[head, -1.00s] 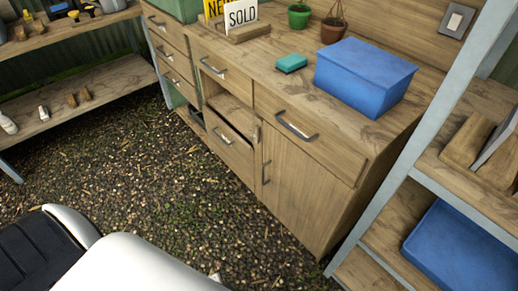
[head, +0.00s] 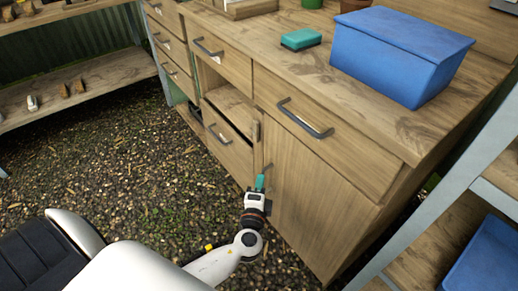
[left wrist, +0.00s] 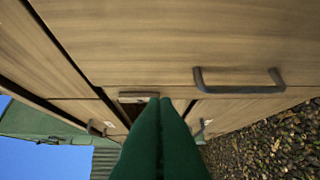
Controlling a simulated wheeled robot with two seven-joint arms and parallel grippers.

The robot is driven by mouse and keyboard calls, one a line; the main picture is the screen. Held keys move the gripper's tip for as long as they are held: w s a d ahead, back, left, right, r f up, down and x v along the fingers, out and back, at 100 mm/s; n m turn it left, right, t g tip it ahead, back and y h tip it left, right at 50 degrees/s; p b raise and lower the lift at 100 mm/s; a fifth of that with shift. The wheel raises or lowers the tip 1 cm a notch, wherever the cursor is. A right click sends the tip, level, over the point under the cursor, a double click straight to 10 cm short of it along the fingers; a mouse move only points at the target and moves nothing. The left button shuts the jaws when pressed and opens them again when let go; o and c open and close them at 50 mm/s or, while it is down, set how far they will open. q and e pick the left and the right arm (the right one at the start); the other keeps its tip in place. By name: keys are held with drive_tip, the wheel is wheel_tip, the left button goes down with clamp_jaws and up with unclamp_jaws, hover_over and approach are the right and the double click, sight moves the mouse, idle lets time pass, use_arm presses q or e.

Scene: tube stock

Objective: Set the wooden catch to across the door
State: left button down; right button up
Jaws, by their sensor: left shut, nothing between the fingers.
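The wooden catch (head: 256,131) is a small pale block on the cabinet front, at the upper left corner of the cabinet door (head: 305,195). It stands upright, its length along the door's side edge. In the left wrist view the catch (left wrist: 139,97) shows just beyond the fingertips, parallel to the door edge. The door (left wrist: 180,40) looks shut and has a dark bar handle (left wrist: 240,85). My left gripper (head: 260,183), with green fingers, is shut and empty, below the catch and near the door's left edge. The fingers (left wrist: 160,105) partly cover the catch's end; contact cannot be told.
A drawer with a handle (head: 304,118) sits above the door. A lower drawer (head: 228,145) left of the catch stands partly open. A blue box (head: 395,60) and a green sponge (head: 301,39) are on the worktop. Gravel floor (head: 120,190) in front is clear.

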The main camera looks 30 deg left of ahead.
use_arm(q)
drive_tip(key=shift+w+r, duration=0.2)
drive_tip(key=shift+r, duration=0.45)
use_arm(e)
drive_tip(key=shift+r, duration=0.45)
use_arm(q)
approach(259, 138)
drive_tip(key=w, duration=0.1)
drive_tip(key=w+d, duration=0.1)
drive_tip(key=w, duration=0.2)
drive_tip(key=shift+w+d+f+b, duration=0.15)
drive_tip(key=shift+d+b, duration=0.1)
drive_tip(key=shift+b, duration=0.05)
drive_tip(key=shift+w+a, duration=0.2)
drive_tip(key=shift+a, duration=0.4)
drive_tip(key=shift+w+a, duration=0.2)
drive_tip(key=shift+a, duration=0.4)
drive_tip(key=shift+w+a, duration=0.25)
drive_tip(key=shift+a, duration=0.35)
use_arm(e)
drive_tip(key=shift+f, duration=0.35)
